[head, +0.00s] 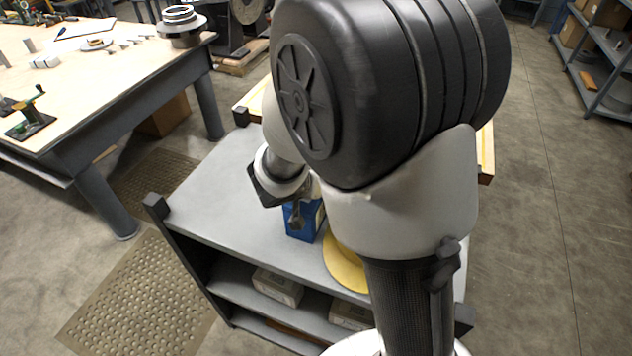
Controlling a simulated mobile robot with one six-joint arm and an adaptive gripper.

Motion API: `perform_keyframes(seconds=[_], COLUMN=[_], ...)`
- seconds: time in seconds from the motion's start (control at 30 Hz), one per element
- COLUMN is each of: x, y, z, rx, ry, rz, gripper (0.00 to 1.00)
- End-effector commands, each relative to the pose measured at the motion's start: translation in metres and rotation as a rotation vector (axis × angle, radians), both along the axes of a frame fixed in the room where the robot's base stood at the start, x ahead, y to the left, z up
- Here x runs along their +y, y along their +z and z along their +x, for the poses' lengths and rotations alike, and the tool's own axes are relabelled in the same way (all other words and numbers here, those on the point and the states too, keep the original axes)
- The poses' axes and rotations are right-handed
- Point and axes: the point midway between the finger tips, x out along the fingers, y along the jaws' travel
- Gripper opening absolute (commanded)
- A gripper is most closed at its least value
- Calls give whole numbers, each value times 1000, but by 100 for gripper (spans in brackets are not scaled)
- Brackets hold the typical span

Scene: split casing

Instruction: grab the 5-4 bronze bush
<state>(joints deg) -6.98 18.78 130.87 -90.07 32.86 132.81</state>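My gripper (297,217) is small and dark in the head view, below my pale wrist. It hangs at a blue container (303,222) on the grey cart top (215,190). My arm covers much of this area, and I cannot tell whether the fingers are apart or hold anything. I cannot make out a bronze bush marked 5-4. A small brownish round piece (96,44) lies on a light plate on the workbench at the upper left; it is too small to identify.
A yellow disc (343,268) lies on the cart, partly behind my arm. The cart has dark corner posts (156,206) and boxes (278,287) on its lower shelf. The workbench (150,75) holds a flanged metal part (181,25) and a green-handled tool (30,112).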

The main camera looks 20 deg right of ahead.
Motion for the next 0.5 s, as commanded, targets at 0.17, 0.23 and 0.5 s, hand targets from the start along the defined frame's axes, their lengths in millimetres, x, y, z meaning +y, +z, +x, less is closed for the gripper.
perform_keyframes(seconds=[0.17,0.23,0.5], x=[0,0,0], y=[-3,-2,-2], z=[1,0,0], rx=[-3,0,0], ry=[-1,-1,-1], rz=[0,0,0], gripper=[0,62,78])
